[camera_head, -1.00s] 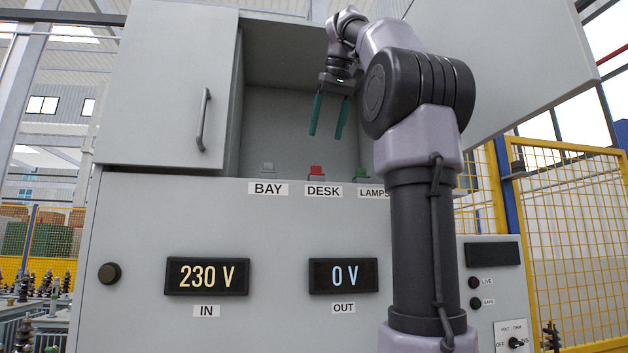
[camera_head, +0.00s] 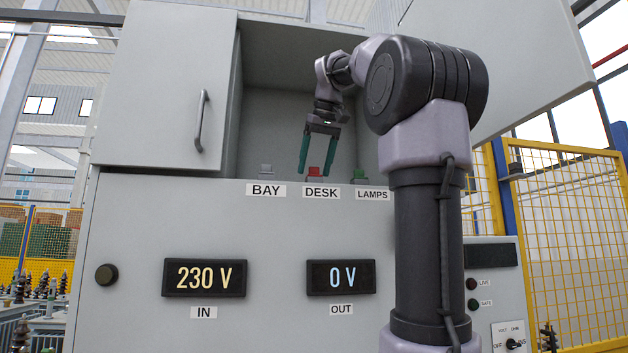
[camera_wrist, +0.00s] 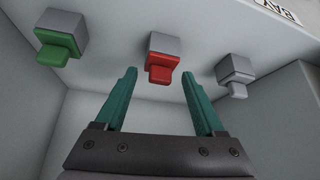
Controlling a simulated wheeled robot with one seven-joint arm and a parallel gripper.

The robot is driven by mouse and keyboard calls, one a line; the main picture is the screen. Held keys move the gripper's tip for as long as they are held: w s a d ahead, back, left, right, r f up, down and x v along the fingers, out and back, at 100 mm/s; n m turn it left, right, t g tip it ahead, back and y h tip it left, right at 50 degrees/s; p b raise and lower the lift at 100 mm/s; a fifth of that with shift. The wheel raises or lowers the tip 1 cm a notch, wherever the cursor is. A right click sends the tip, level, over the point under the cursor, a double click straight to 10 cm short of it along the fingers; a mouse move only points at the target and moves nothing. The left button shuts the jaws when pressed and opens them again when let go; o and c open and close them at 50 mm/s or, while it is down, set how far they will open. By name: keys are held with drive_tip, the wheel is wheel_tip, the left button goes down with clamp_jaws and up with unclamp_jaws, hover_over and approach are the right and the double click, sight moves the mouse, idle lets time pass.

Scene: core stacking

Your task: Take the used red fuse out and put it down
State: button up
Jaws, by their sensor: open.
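The red fuse (camera_head: 315,171) sits in the middle holder above the DESK label (camera_head: 321,191). In the wrist view the red fuse (camera_wrist: 162,68) sits against its grey block (camera_wrist: 171,44). My gripper (camera_head: 316,173) is open and empty, with its green fingers pointing down on either side of the red fuse in the head view. In the wrist view my gripper (camera_wrist: 160,73) has the fuse between and just beyond its fingertips. The fingers look apart from it.
A grey fuse (camera_head: 266,169) is left at BAY and a green fuse (camera_head: 359,174) right at LAMPS. The cabinet door (camera_head: 170,90) stands at the left of the open recess. The IN display (camera_head: 204,277) reads 230 V and the OUT display (camera_head: 341,277) reads 0 V.

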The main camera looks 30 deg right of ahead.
clamp_jaws()
drive_tip(key=shift+r, duration=0.15)
